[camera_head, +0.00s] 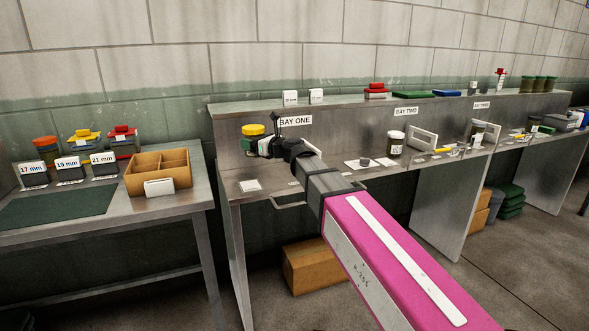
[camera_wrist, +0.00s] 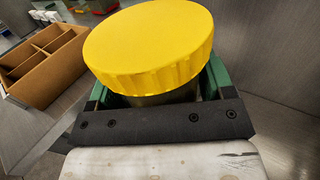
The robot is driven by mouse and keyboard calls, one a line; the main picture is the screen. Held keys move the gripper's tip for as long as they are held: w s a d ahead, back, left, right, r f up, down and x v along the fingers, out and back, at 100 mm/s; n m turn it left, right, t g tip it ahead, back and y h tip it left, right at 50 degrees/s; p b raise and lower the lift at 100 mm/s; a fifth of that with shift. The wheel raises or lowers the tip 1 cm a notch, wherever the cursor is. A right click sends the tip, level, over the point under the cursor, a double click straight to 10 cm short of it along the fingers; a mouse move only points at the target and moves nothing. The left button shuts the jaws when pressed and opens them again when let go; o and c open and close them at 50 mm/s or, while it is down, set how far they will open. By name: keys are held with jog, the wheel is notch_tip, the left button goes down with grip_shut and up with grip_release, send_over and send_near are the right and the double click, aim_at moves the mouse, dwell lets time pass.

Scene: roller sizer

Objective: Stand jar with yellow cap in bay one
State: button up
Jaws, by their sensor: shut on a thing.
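The jar with the yellow cap (camera_head: 253,130) is held in my gripper (camera_head: 262,148). In the wrist view the wide yellow cap (camera_wrist: 150,45) fills the upper middle, and the green jaw pads show on both sides of the jar below it. The jar body is mostly hidden by the cap and the gripper. The jar looks upright and above the bench surface. The BAY ONE sign (camera_head: 296,120) is on the back panel, just right of the jar. Bay one's steel bench top (camera_head: 232,190) lies below my gripper, with a small white card (camera_head: 250,185) on it.
A wooden divided box (camera_head: 158,186) stands on the left table, with several lidded containers behind it. In bay two, a white-capped jar (camera_head: 396,143) stands beside a grey frame (camera_head: 424,138). A dark disc (camera_head: 364,162) lies on a white card. A cardboard box (camera_head: 313,268) is underneath.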

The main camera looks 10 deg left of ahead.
jog(key=shift+w+d+f, duration=0.95)
jog(key=shift+w+f, duration=0.55)
jog(key=shift+f, duration=0.25)
jog(key=shift+w+d+f, duration=1)
jog(key=shift+w+f, duration=0.5)
jog(key=shift+f, duration=0.2)
jog(key=shift+w+d+f, duration=0.95)
jog(key=shift+w+f, duration=0.55)
jog(key=shift+f, duration=0.25)
jog(key=shift+f, duration=0.15)
jog(key=o, duration=1.1)
jog(key=shift+r, duration=0.2)
jog(key=v, duration=1.2)
